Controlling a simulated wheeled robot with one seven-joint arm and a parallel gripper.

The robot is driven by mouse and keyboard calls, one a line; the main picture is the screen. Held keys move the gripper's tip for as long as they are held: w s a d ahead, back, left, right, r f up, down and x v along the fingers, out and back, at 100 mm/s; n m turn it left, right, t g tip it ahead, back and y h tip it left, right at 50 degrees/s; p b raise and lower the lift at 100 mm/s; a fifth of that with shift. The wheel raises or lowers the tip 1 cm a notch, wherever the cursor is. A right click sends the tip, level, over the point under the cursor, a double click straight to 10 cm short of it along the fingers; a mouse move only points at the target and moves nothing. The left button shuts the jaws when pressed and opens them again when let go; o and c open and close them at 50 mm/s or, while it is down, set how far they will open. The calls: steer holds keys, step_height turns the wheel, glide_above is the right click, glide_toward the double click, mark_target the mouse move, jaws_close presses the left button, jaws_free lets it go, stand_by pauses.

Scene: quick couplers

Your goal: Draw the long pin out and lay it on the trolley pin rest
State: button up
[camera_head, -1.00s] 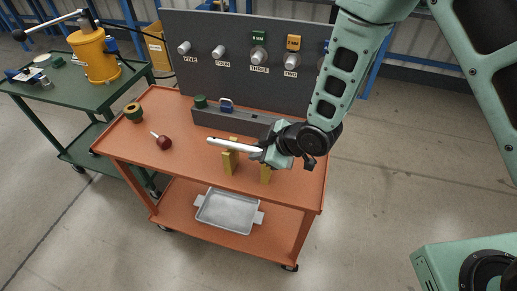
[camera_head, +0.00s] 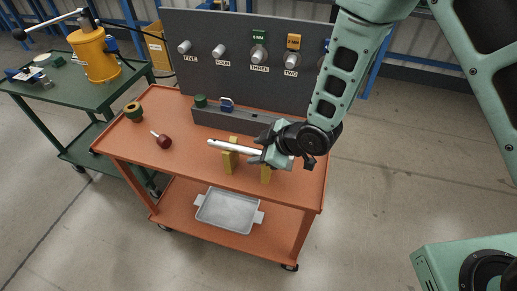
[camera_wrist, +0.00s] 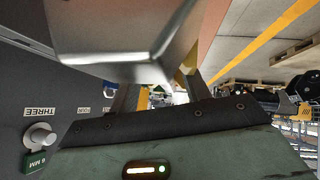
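The long silver pin (camera_head: 228,146) lies roughly level across the two yellow posts of the pin rest (camera_head: 229,163) on the orange trolley. Its left end sticks out past the left post. My gripper (camera_head: 254,151) is around the pin between the posts and hides its middle. The fingers look spread, one on each side of the pin. In the wrist view my gripper's dark fingers (camera_wrist: 158,95) stand apart, and a large blurred silver surface (camera_wrist: 120,40) fills the top. Exact contact between pin and posts cannot be told.
A grey panel (camera_head: 190,70) with several labelled couplers stands behind the trolley (camera_head: 190,180). A grey rail (camera_head: 240,118) with a green and a blue part lies behind the rest. A tray (camera_head: 228,212) sits below.

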steer(key=shift+s+d, duration=0.1)
steer(key=shift+d, duration=0.05)
steer(key=p+v, duration=0.7)
steer(key=v, duration=0.8)
steer(key=shift+r+p, duration=0.3)
steer(key=shift+r, duration=0.3)
steer(key=p, duration=0.3)
steer(key=d+p, duration=0.1)
steer(key=p, duration=0.2)
steer(key=shift+s+r+p, duration=0.3)
steer(key=shift+s+p, duration=0.05)
steer(key=shift+s+f, duration=0.1)
steer(key=shift+f, duration=0.05)
